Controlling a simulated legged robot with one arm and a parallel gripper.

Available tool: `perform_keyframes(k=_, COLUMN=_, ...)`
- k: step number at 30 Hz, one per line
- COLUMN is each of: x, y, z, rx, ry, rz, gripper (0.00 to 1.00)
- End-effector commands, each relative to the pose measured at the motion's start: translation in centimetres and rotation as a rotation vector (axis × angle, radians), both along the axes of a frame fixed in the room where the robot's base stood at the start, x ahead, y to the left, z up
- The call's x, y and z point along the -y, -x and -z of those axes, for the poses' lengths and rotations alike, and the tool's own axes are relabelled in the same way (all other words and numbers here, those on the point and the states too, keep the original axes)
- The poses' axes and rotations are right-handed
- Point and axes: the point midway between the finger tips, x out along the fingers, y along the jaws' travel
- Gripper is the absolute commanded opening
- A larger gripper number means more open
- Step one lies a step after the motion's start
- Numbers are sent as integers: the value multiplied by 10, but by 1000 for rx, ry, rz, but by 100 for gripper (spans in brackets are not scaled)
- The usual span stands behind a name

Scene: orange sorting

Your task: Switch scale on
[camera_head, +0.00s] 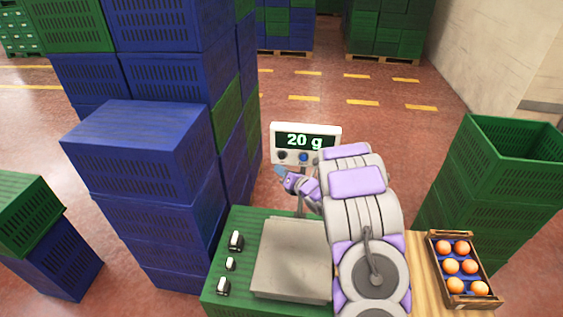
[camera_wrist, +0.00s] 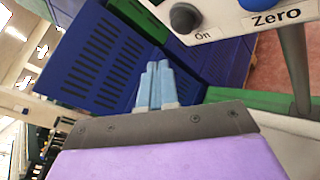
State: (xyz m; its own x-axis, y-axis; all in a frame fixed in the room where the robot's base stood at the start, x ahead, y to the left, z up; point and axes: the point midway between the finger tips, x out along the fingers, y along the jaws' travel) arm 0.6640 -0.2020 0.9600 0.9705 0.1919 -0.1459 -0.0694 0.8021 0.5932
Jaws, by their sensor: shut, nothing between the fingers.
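The scale has a metal weighing plate (camera_head: 290,262) and a white display head (camera_head: 305,150) on a post. Its lit screen reads "20 g" in the head view. Below the screen are a dark knob and a blue button (camera_head: 303,157). In the wrist view the dark knob (camera_wrist: 185,18) is labelled "On" and the blue button (camera_wrist: 258,4) "Zero". My gripper (camera_head: 281,172) is just below and left of the display head. In the wrist view its blue fingers (camera_wrist: 157,85) are together, empty, and apart from the knob, which lies up and to the right.
The scale stands on a green crate surface (camera_head: 235,290) beside several small weights (camera_head: 236,241). Tall stacks of blue crates (camera_head: 150,150) rise close on the left. A wooden box (camera_head: 459,300) of oranges and a green crate stack (camera_head: 490,180) are at the right.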

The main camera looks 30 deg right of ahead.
Motion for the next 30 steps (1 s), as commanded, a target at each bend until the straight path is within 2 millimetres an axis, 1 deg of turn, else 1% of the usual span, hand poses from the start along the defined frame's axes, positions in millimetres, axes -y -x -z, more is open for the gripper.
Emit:
perform_keyframes(k=2, x=-5, y=6, z=4, rx=-2, ry=-1, rz=-1, gripper=0)
perform_keyframes(k=6, x=-11, y=16, z=2, rx=1, ry=0, rz=-2, gripper=0)
perform_keyframes(k=9, x=-13, y=19, z=1, rx=2, ry=-1, rz=-1, gripper=0)
perform_keyframes(k=30, x=-13, y=19, z=0, rx=0, ry=-1, rz=-1, gripper=0)
